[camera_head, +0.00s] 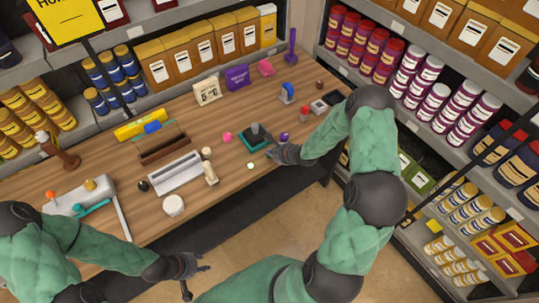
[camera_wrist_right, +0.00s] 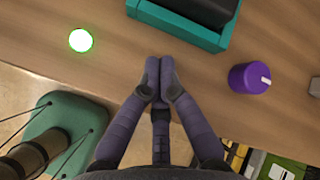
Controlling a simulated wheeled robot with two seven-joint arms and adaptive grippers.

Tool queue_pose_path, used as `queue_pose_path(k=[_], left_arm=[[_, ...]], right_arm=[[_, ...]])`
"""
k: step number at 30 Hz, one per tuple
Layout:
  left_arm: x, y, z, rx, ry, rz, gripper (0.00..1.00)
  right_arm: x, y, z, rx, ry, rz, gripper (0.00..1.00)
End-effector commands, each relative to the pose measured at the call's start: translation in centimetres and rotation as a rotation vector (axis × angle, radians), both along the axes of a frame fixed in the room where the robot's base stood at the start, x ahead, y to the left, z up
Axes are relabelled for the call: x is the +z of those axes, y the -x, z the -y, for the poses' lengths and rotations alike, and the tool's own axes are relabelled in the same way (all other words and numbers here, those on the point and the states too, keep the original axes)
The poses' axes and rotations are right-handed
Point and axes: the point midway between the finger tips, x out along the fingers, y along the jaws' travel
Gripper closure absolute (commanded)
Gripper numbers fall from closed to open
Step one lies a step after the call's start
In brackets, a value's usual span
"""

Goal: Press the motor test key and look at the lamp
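A small round disc with a bright white face and a glowing green rim (camera_wrist_right: 81,40) lies on the tabletop near the front edge. It shows as a pale green dot in the head view (camera_head: 250,166). I cannot tell whether it is the lamp or the motor test key. My right gripper (camera_wrist_right: 158,75) has its fingertips together, with nothing visible between them, right of the disc and apart from it in the picture. In the head view it is at the table's front edge (camera_head: 274,155). My left gripper (camera_head: 194,268) is open and empty, in front of the table.
A teal tray (camera_wrist_right: 176,31) with a dark block lies just beyond my right gripper. A purple knob (camera_wrist_right: 250,79) stands to its right. A white slotted rack (camera_head: 178,174) and wooden figure (camera_head: 210,172) stand to the left. Stocked shelves (camera_head: 470,150) line the right side.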

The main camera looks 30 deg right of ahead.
Motion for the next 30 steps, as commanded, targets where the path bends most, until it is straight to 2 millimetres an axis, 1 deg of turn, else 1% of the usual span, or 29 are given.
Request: queue_pose_path(k=[10,23,26,30], left_arm=[[1.8,0.0,0.0,0.0,0.0,0.0,0.6],[1.9,0.0,0.0,0.0,0.0,0.0,0.6],[2.5,0.0,0.0,0.0,0.0,0.0,0.6],[3.8,0.0,0.0,0.0,0.0,0.0,0.6]], right_arm=[[1.5,0.0,0.0,0.001,0.0,-0.001,1.0],[1.6,0.0,0.0,0.001,0.0,-0.001,1.0],[2.2,0.0,0.0,0.0,0.0,0.0,1.0],[3.5,0.0,0.0,0.0,0.0,0.0,1.0]])
